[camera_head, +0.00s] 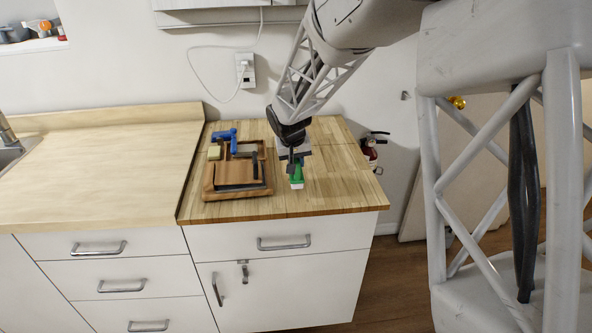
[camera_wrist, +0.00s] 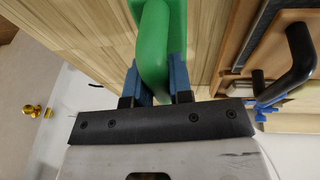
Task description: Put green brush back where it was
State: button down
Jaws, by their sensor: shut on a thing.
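The green brush (camera_head: 297,174) has a green handle and a pale underside. It is over the butcher-block counter, just right of the wooden tray (camera_head: 210,184); I cannot tell whether it touches the counter. My gripper (camera_head: 293,157) points down and is shut on the brush's handle. In the wrist view, the blue fingertips of my gripper (camera_wrist: 157,82) sit on both sides of the green brush (camera_wrist: 155,50). The brush's far end runs out of that view.
The tray holds a black-handled tool (camera_head: 254,166), a yellow sponge (camera_head: 214,152) and a blue tool (camera_head: 233,142). The counter (camera_head: 340,190) is clear right of the brush. A fire extinguisher (camera_head: 370,153) hangs beyond its right edge. A wall outlet (camera_head: 245,70) is behind.

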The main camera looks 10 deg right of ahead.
aim_at(292, 178)
jog(key=shift+f, duration=1.65)
jog(key=shift+f, duration=0.15)
jog(key=c, duration=1)
grip_release()
jog(key=shift+r, duration=0.2)
jog(key=shift+v, duration=6)
jog(key=shift+d, duration=0.1)
